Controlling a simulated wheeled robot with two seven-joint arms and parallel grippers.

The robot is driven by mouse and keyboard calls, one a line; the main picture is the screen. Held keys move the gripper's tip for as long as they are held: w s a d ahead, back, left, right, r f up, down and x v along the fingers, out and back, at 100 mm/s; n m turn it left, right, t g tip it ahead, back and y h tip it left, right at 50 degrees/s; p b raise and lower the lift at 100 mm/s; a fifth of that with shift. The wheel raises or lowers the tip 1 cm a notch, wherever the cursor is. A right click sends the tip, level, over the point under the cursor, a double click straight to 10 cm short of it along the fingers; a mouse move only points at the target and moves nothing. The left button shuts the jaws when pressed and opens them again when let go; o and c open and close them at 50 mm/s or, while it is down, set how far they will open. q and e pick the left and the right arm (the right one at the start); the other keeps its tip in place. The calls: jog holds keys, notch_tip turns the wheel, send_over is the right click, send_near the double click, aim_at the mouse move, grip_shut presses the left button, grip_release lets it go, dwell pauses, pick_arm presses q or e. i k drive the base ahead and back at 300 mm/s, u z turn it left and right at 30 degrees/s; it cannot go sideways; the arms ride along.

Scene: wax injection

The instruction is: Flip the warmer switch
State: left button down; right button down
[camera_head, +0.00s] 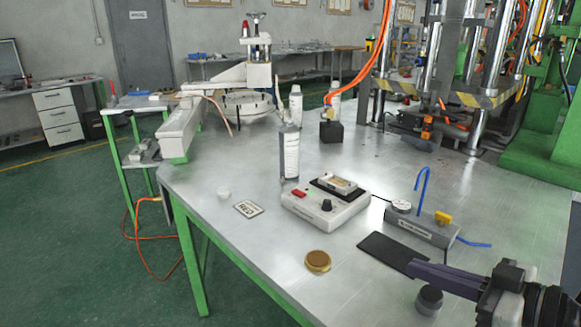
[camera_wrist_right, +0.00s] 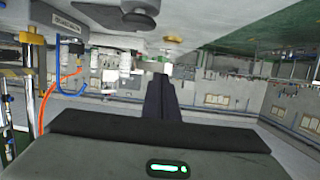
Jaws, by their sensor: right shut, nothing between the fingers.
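The warmer (camera_head: 326,213) is a white box on the metal table, with a dark plate and a small light-coloured block on top. Its red switch (camera_head: 299,194) is at the left of the sloped front, and a black knob (camera_head: 327,205) is to its right. I cannot tell the switch's position. My right gripper (camera_head: 412,267) comes in from the lower right, with its fingers shut and empty. It is right of the warmer and apart from it. The shut fingers also show in the right wrist view (camera_wrist_right: 160,85). My left gripper is in neither view.
A grey block (camera_head: 425,229) with a blue hook and yellow knob stands right of the warmer. A black mat (camera_head: 392,253) lies near my fingers. A gold disc (camera_head: 318,261) lies in front of the warmer. A bottle (camera_head: 289,152) stands behind it.

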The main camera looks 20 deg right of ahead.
aim_at(300, 194)
jog(key=i, duration=0.95)
